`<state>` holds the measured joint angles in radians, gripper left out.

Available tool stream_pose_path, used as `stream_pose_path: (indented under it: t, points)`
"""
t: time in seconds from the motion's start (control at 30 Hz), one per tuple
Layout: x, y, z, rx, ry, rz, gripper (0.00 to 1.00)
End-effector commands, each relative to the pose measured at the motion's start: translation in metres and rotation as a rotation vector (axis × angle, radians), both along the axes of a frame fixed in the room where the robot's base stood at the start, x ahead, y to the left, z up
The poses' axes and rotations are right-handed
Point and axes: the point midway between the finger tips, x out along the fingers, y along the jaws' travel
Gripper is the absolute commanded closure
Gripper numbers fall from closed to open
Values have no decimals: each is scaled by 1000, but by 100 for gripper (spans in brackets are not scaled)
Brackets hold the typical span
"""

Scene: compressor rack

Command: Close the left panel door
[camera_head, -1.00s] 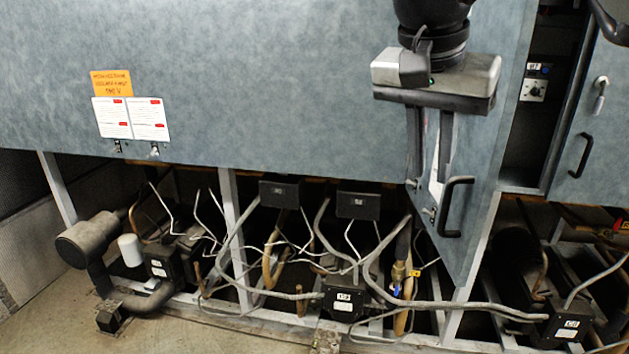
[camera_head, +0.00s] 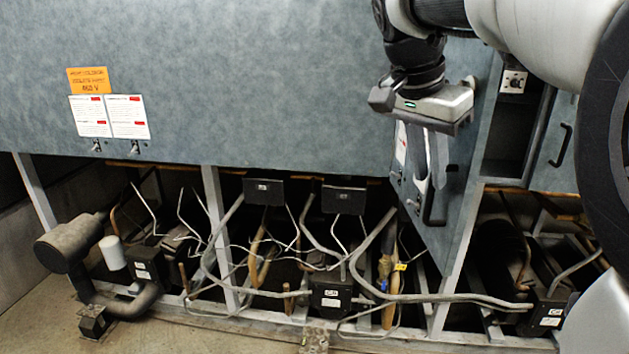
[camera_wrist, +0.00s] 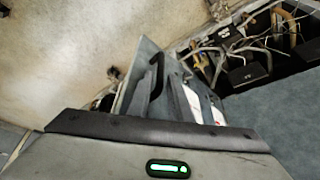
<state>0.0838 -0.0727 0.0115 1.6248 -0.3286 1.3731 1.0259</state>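The left panel door (camera_head: 463,150) is a blue-grey panel standing ajar, angled out from the rack. Its black handle (camera_head: 434,208) is near the lower part of the door, and in the wrist view the handle (camera_wrist: 157,70) shows just beyond my fingers. White labels (camera_wrist: 193,103) are on the door beside the fingers. My gripper (camera_head: 431,187) points down in front of the door, above and close to the handle. Its two fingers are apart with nothing held between them. Whether a finger touches the door or handle cannot be told.
A large blue-grey panel (camera_head: 220,100) with an orange sign and white labels fills the left. An open bay (camera_head: 512,140) and another handled door (camera_head: 560,155) are to the right. Pipes and compressors (camera_head: 335,290) lie below. Bare floor (camera_wrist: 60,60) shows in front.

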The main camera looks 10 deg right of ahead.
Motion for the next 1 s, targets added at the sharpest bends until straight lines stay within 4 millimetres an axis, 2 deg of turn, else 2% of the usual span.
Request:
stream_pose_path:
  t: [0.1, 0.33, 0.67, 0.7, 0.8, 1.0]
  points:
    - [4, -8, -23, 0, 3, -1, 82]
    - [9, -16, -45, 0, 1, 0, 82]
    - [10, -18, -49, 0, 0, 0, 82]
    - [10, -18, -49, 0, 0, 0, 83]
    - [10, -18, -49, 0, 0, 0, 100]
    - [10, -18, -49, 0, 0, 0, 100]
